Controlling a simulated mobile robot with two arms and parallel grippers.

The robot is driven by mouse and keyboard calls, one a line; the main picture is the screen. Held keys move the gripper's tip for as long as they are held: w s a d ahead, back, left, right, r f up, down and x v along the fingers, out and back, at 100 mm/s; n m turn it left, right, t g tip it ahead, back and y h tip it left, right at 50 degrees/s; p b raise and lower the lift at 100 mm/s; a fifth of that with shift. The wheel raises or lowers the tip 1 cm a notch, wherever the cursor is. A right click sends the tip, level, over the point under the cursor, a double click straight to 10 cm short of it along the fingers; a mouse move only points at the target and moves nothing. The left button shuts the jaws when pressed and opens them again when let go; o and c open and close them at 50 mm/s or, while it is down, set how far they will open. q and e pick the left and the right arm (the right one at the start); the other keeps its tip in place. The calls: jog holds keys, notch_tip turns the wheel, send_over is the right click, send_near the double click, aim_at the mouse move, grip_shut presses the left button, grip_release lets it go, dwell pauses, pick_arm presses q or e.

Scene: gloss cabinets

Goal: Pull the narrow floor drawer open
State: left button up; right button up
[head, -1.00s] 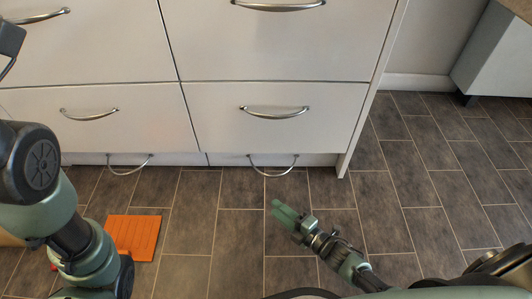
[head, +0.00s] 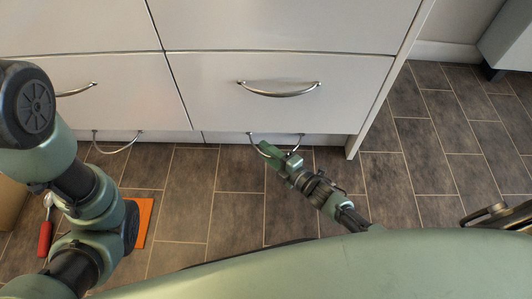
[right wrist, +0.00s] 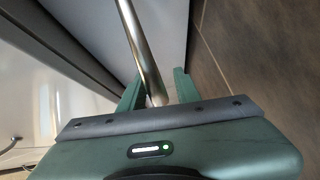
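The narrow floor drawer (head: 230,138) is a low, pale front recessed under the right cabinet drawer, with a curved metal handle (head: 299,143). It looks closed, its front set back in the base. In the head view my right gripper (head: 266,149) is at this handle, partly covering it. In the right wrist view the handle bar (right wrist: 143,50) runs between the two green fingers of my right gripper (right wrist: 158,90), with a gap visible beside it, so the fingers look open around it. My left arm shows at left, but its gripper is out of view.
A second low drawer handle (head: 117,148) hangs to the left. Wider white drawers with a curved handle (head: 280,93) are above. An orange mat (head: 144,218) and a red-handled tool (head: 45,237) lie on the floor near my left arm. Tiled floor at right is clear.

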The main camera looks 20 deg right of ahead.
jog(key=shift+w+a, duration=0.15)
jog(key=shift+w, duration=0.1)
grip_shut()
dwell(1.4)
